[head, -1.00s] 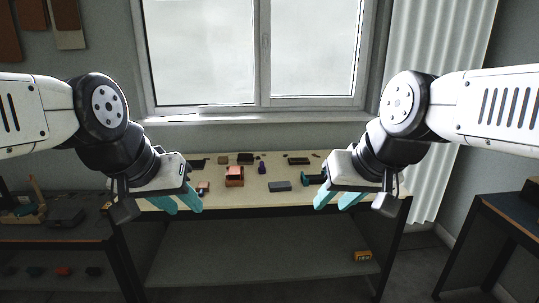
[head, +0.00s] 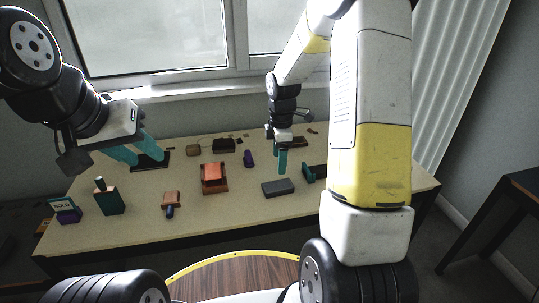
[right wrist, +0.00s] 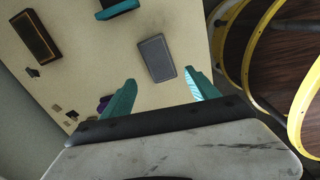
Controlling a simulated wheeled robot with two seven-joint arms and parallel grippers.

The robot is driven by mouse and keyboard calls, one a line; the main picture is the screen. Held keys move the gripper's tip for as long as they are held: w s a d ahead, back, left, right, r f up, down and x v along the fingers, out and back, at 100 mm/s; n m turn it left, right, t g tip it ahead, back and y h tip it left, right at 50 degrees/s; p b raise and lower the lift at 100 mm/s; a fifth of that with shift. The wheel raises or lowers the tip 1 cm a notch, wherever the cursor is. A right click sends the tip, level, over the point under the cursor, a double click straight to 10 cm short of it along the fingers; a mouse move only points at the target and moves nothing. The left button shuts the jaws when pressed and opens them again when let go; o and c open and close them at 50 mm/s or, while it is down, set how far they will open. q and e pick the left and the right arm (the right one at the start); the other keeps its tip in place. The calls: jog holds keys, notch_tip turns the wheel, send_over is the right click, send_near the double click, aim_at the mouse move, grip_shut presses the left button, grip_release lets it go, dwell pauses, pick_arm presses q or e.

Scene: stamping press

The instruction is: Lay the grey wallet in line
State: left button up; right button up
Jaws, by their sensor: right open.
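The grey wallet (head: 278,187), a flat dark-grey rectangle, lies on the table (head: 240,212) right of the middle, turned slightly. My right gripper (head: 283,168) points down just above and behind it, empty. In the right wrist view the wallet (right wrist: 156,58) lies on the tabletop, between and beyond the two spread teal fingers of my right gripper (right wrist: 160,82). The fingers do not appear to touch it. My left gripper (head: 137,153) is open and empty above the left part of the table, near a dark tray (head: 150,163).
A teal object (head: 308,173) stands just right of the wallet. An orange-topped brown block (head: 214,177) and a purple object (head: 248,158) are to its left. A wooden-and-blue piece (head: 170,203), dark green bottle (head: 108,200) and SOLD sign (head: 62,204) stand further left. The front middle is clear.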

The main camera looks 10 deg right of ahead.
jog(key=n, duration=0.2)
send_over(278, 185)
jog(key=shift+g, duration=0.3)
notch_tip(278, 185, down, 5)
jog(key=shift+w+r, duration=0.1)
jog(key=shift+r, duration=0.05)
notch_tip(278, 185, down, 6)
jog(key=shift+r, duration=0.1)
jog(key=shift+f, duration=0.2)
jog(key=shift+c, duration=0.7)
jog(key=c, duration=0.7)
jog(key=shift+r, duration=2.6)
jog(key=shift+c, duration=0.3)
